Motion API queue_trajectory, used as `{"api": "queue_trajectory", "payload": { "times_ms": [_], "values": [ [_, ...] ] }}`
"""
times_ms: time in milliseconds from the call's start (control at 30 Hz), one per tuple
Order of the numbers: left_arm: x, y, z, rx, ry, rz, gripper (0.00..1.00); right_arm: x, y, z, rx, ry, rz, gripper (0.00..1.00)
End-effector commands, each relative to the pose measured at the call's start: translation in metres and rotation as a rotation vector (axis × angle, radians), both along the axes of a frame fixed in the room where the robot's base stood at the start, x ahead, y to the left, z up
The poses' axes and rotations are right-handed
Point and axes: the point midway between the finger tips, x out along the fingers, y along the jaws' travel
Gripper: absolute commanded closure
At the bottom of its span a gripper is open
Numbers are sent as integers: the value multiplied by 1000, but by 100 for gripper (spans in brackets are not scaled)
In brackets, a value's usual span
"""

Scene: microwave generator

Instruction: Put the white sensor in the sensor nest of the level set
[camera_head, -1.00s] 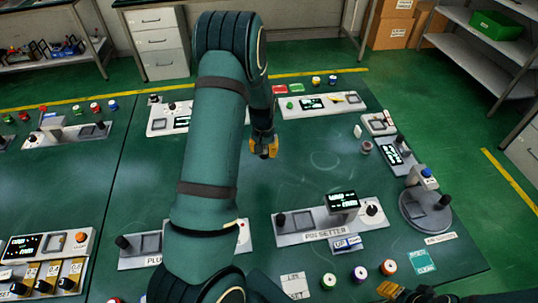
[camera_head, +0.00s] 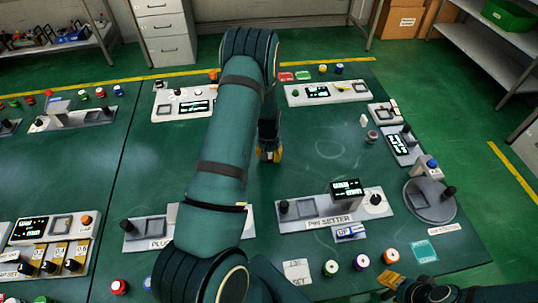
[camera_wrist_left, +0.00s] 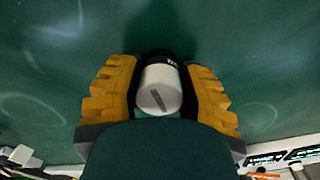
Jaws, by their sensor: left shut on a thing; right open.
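My left gripper (camera_head: 268,156) is shut on the white sensor (camera_wrist_left: 160,88), a short white cylinder with a dark mark and a black collar. In the left wrist view the sensor sits between the two yellow fingers (camera_wrist_left: 160,95). In the head view the gripper points down over bare green tabletop at the middle of the table, and the sensor is mostly hidden. My right gripper (camera_head: 392,282) is open at the bottom right, only partly seen. I cannot tell which station is the level set; a white card (camera_head: 297,270) at the front bears "SET".
The pin setter (camera_head: 328,219) stands to the right, with a round grey stand (camera_head: 430,205) beyond it. Other panels (camera_head: 328,93) line the back. Coloured spools (camera_head: 361,262) stand at the front. My left arm hides part of the plug station (camera_head: 152,233). The table's centre is clear.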

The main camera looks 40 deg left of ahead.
Motion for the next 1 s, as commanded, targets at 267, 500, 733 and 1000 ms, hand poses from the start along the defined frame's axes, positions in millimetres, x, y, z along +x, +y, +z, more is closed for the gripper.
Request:
{"api": "queue_trajectory", "payload": {
  "times_ms": [267,500,733,1000],
  "values": [
    [0,0,-3,0,1,0,36,0,0,-3,-1,0,0,53],
    [0,0,-2,0,1,0,36,0,0,-3,-1,0,0,53],
    [1,0,12,1,-3,0,36,0,0,1,0,-1,0,53],
    [0,-1,67,1,-4,-1,36,0,0,3,1,0,0,53]
  ]
}}
